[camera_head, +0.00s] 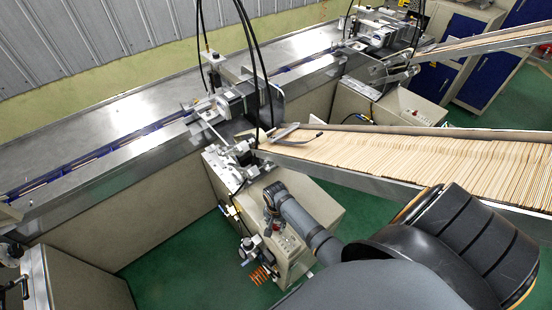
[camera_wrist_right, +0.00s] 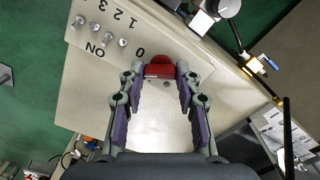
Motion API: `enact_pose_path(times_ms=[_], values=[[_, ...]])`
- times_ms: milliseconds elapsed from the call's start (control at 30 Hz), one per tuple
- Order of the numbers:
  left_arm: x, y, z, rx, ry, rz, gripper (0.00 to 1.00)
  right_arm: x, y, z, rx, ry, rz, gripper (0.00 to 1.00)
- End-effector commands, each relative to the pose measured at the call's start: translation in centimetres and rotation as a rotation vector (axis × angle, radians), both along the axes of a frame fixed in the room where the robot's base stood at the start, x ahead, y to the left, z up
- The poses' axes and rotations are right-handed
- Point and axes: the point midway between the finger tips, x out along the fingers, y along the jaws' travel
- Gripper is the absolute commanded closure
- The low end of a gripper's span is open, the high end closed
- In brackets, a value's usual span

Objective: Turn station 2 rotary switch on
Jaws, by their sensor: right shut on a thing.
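The station's control box (camera_head: 319,213) stands below the middle wrapping unit. My right arm reaches down to it, and my right gripper (camera_head: 271,212) is at its panel. In the right wrist view my right gripper (camera_wrist_right: 159,76) has its fingertips on either side of a red knob (camera_wrist_right: 158,71) on the pale panel (camera_wrist_right: 85,88), and is shut on it. The knob's turn position is hard to read. Printed marks "ON", 0, 1, 2 and 3 are beside it. My left gripper is not in view.
Several silver toggle switches (camera_wrist_right: 108,38) sit on the panel beside the red knob. A sloping tray of sticks (camera_head: 400,155) runs above the box. Green floor (camera_head: 185,262) is open to the left.

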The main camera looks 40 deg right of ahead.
Motion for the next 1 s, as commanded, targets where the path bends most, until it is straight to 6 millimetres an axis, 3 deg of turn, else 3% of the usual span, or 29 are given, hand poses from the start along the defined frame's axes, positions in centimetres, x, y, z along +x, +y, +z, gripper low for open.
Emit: enact_pose_path(times_ms=[600,1000], values=[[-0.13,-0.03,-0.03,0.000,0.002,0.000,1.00,0.13,-0.04,0.04,0.000,-0.001,0.581,0.98],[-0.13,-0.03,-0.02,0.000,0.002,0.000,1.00,0.16,-0.05,0.05,0.000,-0.002,0.876,0.98]])
